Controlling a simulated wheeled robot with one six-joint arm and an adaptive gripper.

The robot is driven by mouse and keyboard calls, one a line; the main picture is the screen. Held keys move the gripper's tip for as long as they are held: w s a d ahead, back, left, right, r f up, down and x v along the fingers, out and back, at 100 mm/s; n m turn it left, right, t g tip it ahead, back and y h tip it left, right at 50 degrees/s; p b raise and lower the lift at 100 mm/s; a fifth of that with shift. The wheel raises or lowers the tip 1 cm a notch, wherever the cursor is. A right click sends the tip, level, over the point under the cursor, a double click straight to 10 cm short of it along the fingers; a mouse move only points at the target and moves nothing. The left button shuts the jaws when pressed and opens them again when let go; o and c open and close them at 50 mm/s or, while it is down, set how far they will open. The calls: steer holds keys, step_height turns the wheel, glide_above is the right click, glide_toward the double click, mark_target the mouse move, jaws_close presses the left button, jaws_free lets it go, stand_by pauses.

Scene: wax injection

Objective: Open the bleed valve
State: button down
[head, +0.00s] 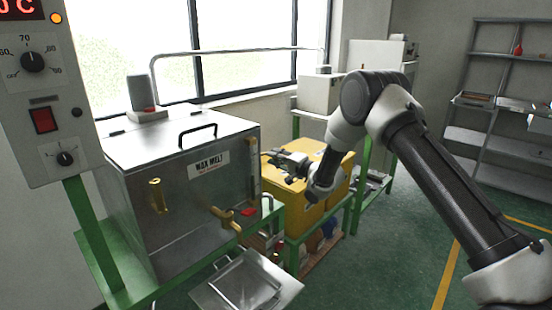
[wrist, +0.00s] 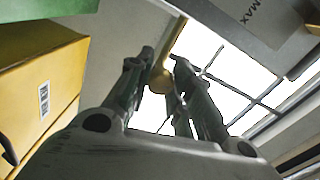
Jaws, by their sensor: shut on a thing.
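The steel wax melt tank (head: 190,155) stands at the left in the head view. My gripper (head: 268,158) reaches in from the right to its right side, beside a brass vertical strip (head: 254,158) at the tank's edge. In the wrist view my gripper (wrist: 158,68) has its two fingers around a round brass knob (wrist: 160,82), which looks like the bleed valve. A brass stem (wrist: 173,42) runs up from the knob. The fingers are shut on it. In the head view the knob is too small and covered to make out, so its turn angle cannot be told.
Yellow boxes (head: 322,205) stand on a green-framed bench just below my gripper. Brass fittings (head: 156,195) and a tap (head: 230,217) stick out of the tank's front. A metal tray (head: 245,284) lies below it. The green floor (head: 390,265) at right is open.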

steer(key=shift+w+d+m, duration=0.1)
steer(key=shift+m, duration=0.9)
steer(key=c, duration=1.3)
jaws_free()
steer(key=shift+o, duration=0.2)
steer(key=v, duration=1.2)
